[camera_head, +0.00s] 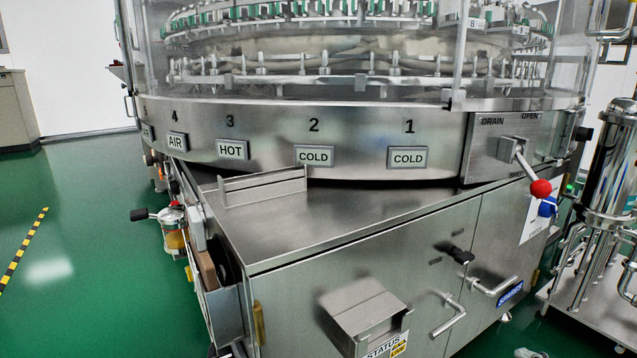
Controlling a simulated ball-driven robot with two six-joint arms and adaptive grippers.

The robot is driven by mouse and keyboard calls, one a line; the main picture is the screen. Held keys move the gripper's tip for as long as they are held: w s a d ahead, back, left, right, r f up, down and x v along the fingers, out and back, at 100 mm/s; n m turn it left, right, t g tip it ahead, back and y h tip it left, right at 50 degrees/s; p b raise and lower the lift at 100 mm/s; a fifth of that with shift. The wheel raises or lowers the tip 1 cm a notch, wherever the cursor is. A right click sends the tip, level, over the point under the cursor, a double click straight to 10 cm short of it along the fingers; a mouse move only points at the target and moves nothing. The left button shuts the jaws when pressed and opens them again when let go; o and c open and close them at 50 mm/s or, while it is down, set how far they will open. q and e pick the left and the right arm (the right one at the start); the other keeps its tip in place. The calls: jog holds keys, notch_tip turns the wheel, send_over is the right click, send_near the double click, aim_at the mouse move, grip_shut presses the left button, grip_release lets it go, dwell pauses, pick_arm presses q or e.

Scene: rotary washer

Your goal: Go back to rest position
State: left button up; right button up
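The rotary washer (270,138) fills the middle of the head view, a large steel machine with a curved front band. The band carries labels, including AIR (176,142), HOT (232,149) and two COLD plates (314,156). A drain lever with a red knob (541,188) sticks out downward to the right from a panel marked DRAIN and OPEN. Neither of my grippers shows in this view, so I cannot see their state.
A steel cabinet top (340,222) juts out below the band, with a low steel bracket (263,187) on it. A status box (366,312) and door handles (450,318) protrude in front. Steel piping equipment (608,165) stands at right. Green floor (75,215) is open at left.

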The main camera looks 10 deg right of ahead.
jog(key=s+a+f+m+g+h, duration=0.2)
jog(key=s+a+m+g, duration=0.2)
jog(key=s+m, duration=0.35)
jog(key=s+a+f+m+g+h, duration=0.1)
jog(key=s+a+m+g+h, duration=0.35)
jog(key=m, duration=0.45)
pick_arm(q)
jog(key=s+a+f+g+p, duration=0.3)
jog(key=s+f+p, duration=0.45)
jog(key=p, duration=0.85)
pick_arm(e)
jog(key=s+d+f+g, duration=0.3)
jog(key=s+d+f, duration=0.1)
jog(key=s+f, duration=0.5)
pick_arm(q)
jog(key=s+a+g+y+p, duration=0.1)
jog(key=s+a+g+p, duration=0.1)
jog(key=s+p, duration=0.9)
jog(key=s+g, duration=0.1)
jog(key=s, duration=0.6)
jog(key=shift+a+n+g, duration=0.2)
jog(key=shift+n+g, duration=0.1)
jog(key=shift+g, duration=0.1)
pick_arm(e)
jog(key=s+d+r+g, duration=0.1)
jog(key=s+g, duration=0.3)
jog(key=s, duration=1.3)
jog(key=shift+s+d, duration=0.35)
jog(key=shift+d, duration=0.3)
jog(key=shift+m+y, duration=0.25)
